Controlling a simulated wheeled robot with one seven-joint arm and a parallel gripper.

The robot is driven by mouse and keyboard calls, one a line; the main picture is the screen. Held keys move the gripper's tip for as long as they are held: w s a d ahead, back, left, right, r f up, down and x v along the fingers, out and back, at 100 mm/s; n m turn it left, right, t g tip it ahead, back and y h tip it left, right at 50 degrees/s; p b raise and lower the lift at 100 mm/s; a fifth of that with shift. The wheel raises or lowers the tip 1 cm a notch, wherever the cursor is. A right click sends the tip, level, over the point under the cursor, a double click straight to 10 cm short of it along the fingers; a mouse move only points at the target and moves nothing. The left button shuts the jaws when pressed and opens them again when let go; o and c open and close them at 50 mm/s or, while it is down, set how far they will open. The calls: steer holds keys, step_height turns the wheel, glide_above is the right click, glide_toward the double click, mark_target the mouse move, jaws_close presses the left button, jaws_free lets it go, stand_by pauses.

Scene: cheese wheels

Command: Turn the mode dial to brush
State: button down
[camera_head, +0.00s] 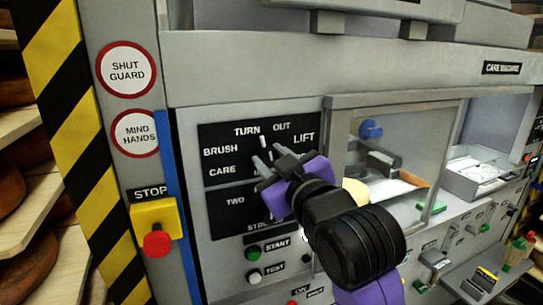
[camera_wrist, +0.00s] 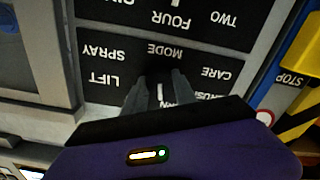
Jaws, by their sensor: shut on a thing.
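The mode dial (camera_wrist: 159,75) is a dark knob on a black label plate (camera_head: 225,135) of the grey machine. The plate reads BRUSH, TURN, OUT, LIFT and CARE in the head view; MODE and SPRAY also show, upside down, in the wrist view. My gripper (camera_head: 264,162) is at the plate with its grey fingers shut on the dial, one on each side. The fingers hide most of the knob. A white mark by the dial points towards the TURN label, not BRUSH, which lies to its left in the head view.
A second black plate (camera_head: 222,213) with TWO is below. A yellow stop box (camera_head: 156,215) with a red button is at left, beside a blue strip (camera_head: 176,200). A glazed compartment (camera_head: 395,150) is right of the dial. START (camera_head: 252,253) and TEST buttons are underneath.

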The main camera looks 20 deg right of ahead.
steer(key=n, duration=0.5)
steer(key=shift+f+n, duration=0.1)
steer(key=shift+n, duration=0.2)
steer(key=n, duration=0.5)
stand_by(0.4)
steer(key=c, duration=1)
jaws_free()
steer(key=shift+s, duration=0.1)
